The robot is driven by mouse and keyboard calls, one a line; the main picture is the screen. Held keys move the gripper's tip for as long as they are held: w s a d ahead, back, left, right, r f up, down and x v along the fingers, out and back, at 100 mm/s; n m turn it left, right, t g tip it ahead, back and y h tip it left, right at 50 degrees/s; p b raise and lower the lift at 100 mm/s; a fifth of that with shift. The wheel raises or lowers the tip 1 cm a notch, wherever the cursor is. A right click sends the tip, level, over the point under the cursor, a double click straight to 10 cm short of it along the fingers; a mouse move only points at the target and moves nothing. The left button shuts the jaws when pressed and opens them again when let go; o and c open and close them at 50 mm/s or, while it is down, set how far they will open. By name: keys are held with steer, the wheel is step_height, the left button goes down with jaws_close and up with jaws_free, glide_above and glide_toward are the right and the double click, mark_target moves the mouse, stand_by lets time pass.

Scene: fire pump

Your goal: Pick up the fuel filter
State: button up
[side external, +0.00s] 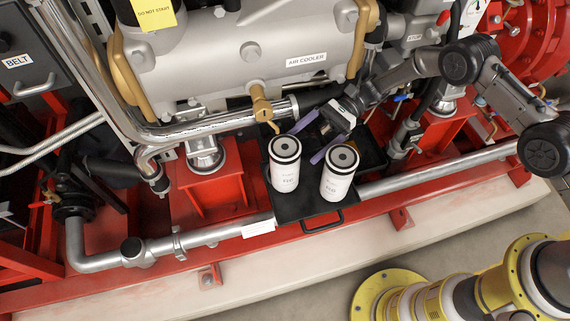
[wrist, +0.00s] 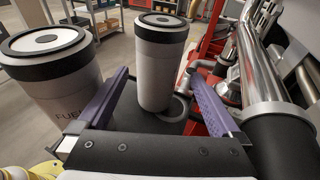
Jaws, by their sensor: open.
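Two white cylindrical filters with black-ringed tops stand upright on a black tray (side external: 289,211). In the side view they are the left filter (side external: 285,170) and the right filter (side external: 337,181); the wording on them is too small to read fully. My gripper (side external: 303,145) is open, with purple fingers just behind the filters. In the wrist view one filter (wrist: 160,62) stands ahead, in line with the gap between the fingers (wrist: 158,78). The other filter (wrist: 58,85) stands outside the left finger, close to it. Nothing is held.
A grey air cooler (side external: 285,45) and a brass valve (side external: 262,103) sit behind the tray. A metal pipe (side external: 207,236) runs along the front on a red frame (side external: 400,195). A yellow robot-like base (side external: 430,290) is at lower right. The tray has a front handle (side external: 323,224).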

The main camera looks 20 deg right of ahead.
mark_target(273, 172)
steer(key=x, duration=0.7)
steer(key=shift+s+a+f, duration=0.15)
steer(key=shift+s, duration=0.05)
jaws_close()
stand_by(0.4)
